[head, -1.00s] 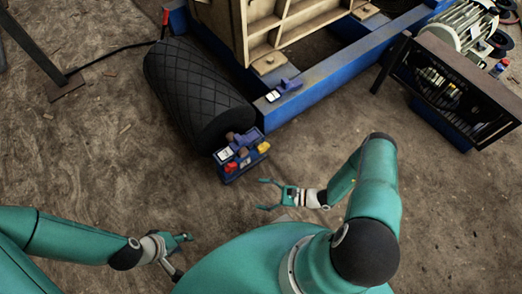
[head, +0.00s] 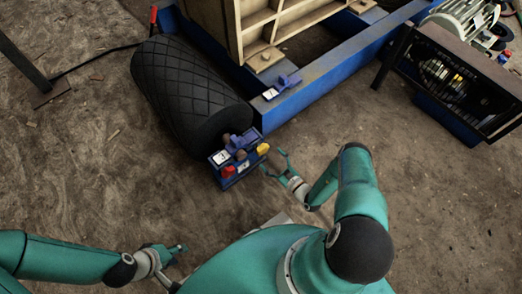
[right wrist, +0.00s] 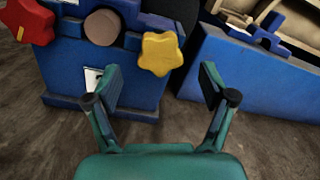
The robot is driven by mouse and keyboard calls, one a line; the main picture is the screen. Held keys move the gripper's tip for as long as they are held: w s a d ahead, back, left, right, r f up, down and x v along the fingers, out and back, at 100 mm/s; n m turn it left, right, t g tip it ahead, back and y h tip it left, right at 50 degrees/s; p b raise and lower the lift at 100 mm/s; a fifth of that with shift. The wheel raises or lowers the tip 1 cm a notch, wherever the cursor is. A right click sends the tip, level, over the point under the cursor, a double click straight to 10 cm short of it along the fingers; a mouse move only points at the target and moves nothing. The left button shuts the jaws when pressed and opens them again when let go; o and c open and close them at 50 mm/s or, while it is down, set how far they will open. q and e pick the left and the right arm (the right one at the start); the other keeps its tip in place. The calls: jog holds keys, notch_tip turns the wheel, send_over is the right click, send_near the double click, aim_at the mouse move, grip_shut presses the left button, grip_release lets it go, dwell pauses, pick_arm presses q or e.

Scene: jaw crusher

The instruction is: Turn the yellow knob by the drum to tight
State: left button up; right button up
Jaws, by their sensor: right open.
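The yellow knob (head: 262,149) is on the right end of a small blue block at the near end of the black drum (head: 190,95).
A red knob (head: 228,171) sits on the left of the same blue block (head: 240,177). A blue frame beam (head: 320,85) with a small purple-blue clamp (head: 290,80) runs behind. A motor with a dark guard (head: 455,85) stands at right. The ground in front is clear.

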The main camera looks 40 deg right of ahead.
jog(key=w, duration=0.4)
jog(key=w+b, duration=0.1)
jog(key=w, duration=0.1)
jog(key=shift+w+a, duration=0.1)
jog(key=shift+a, duration=0.2)
